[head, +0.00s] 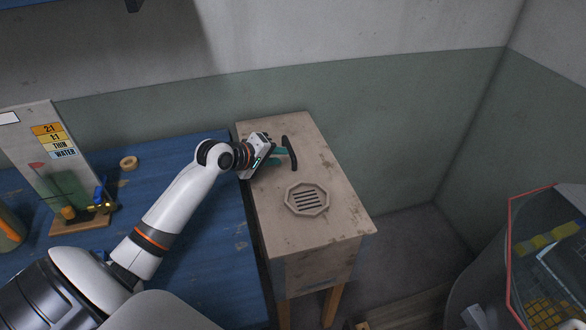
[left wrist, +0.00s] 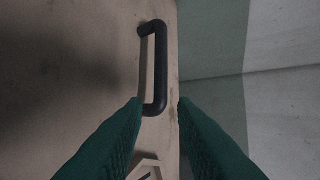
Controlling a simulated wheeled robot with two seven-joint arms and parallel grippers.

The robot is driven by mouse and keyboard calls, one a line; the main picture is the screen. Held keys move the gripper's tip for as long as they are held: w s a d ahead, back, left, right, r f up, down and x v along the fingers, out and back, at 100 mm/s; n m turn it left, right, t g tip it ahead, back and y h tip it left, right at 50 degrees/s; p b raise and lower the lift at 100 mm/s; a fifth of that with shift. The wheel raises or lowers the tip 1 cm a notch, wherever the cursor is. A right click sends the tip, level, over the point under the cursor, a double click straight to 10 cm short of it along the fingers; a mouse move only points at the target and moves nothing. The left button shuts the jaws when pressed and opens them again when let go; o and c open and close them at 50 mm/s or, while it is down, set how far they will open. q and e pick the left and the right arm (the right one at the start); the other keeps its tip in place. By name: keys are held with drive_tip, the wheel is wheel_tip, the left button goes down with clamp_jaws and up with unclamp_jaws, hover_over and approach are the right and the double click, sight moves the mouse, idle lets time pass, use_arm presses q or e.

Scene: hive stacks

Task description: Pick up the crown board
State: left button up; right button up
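The crown board (head: 328,215) is the pale, worn wooden top of a hive box on legs, beside the blue table. It bears a black bar handle (head: 291,153) near its far end and an octagonal slotted vent (head: 307,198). My left gripper (head: 284,156) is at the handle, its teal fingers pointing to it. In the left wrist view the fingers (left wrist: 162,103) are apart, with the handle (left wrist: 160,65) ahead and its near end in line with the gap. I cannot tell whether they touch it. The board (left wrist: 75,60) fills the left of that view. My right gripper is not in view.
The blue table (head: 205,250) on the left holds a panel with yellow labels (head: 48,135), a wooden ring (head: 129,163) and small items. A red-edged clear case (head: 535,255) stands at lower right. Green-and-white walls close off the back; floor shows right of the hive.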

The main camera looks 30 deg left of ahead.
sight(291, 154)
use_arm(q)
drive_tip(key=x, duration=0.7)
drive_tip(key=shift+w+a+r, duration=0.1)
clamp_jaws()
drive_tip(key=shift+r, duration=0.15)
